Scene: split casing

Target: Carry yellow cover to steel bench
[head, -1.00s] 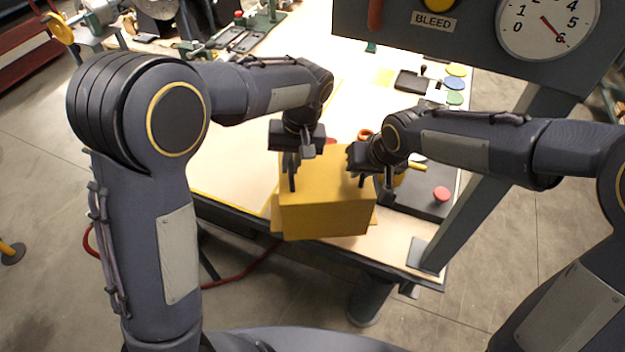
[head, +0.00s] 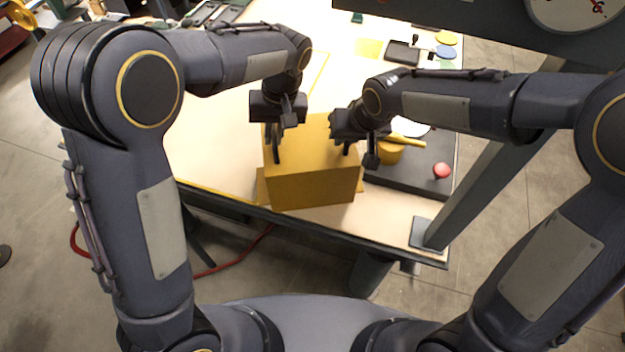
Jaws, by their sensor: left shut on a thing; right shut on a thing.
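The yellow cover (head: 312,185) is a box-like casing at the front edge of the light-topped bench (head: 215,150). My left gripper (head: 277,150) is shut on its left side from above. My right gripper (head: 358,152) is shut on its right side from above. A small yellow flange shows at the cover's lower left. I cannot tell whether the cover rests on the bench or is held just above it. I cannot tell whether this bench is the steel bench.
A dark plate with a red knob (head: 441,171) and a yellow round part with a handle (head: 392,150) lie right of the cover. A slanted grey post (head: 470,190) stands at the right. A gauge panel (head: 480,25) hangs overhead. Bench space left of the cover is clear.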

